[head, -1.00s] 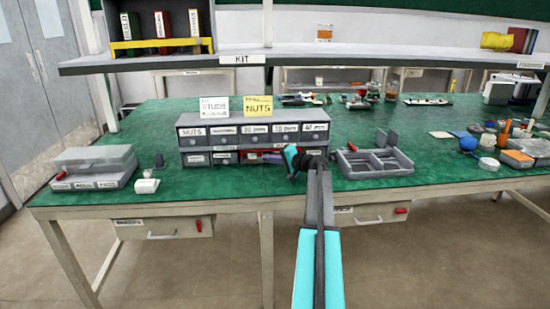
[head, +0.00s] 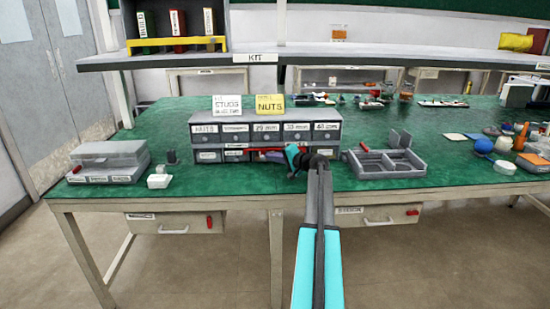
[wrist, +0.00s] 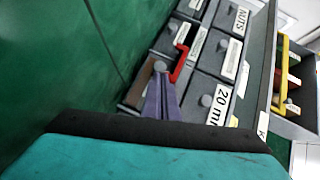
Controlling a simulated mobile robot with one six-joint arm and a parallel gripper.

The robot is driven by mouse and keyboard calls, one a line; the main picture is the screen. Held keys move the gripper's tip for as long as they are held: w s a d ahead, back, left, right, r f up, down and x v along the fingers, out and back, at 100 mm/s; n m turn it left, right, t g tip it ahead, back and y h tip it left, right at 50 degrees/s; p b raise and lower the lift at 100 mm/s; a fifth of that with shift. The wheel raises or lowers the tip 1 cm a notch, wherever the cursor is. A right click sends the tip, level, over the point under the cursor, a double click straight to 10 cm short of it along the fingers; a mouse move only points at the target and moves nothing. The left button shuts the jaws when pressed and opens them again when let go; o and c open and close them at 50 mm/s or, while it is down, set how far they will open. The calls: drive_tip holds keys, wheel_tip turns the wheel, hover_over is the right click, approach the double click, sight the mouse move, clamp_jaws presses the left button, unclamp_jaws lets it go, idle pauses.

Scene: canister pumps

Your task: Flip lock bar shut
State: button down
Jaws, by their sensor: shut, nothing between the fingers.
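The grey drawer cabinet (head: 194,140) stands on the green bench with two rows of labelled drawers. In the wrist view the red bar (wrist: 181,62) appears bent, standing against the labelled drawer fronts. My gripper (wrist: 160,72) is shut and empty, its purple fingertips close beside the near end of the red bar. I cannot tell whether they touch it. In the head view my gripper (head: 270,156) points left along the cabinet front, and my wrist hides part of the right-hand lower drawers.
A grey divided tray (head: 385,168) sits right of the cabinet. A shelf (head: 180,60) hangs above the bench. Green bench top is clear in front of the cabinet.

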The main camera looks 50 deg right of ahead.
drive_tip(key=shift+w+a, duration=0.3)
drive_tip(key=shift+r, duration=0.1)
drive_tip(key=shift+s+d, duration=0.1)
drive_tip(key=shift+d, duration=0.05)
drive_tip(key=shift+s+d+r, duration=0.1)
drive_tip(key=shift+s+d, duration=0.15)
drive_tip(key=shift+d, duration=0.1)
drive_tip(key=shift+s+d+r, duration=0.25)
drive_tip(key=shift+s+d, duration=0.3)
drive_tip(key=shift+s+d+r, duration=0.2)
drive_tip(key=shift+s+d, duration=0.3)
drive_tip(key=shift+d, duration=0.05)
drive_tip(key=v, duration=1)
drive_tip(key=shift+s, duration=0.25)
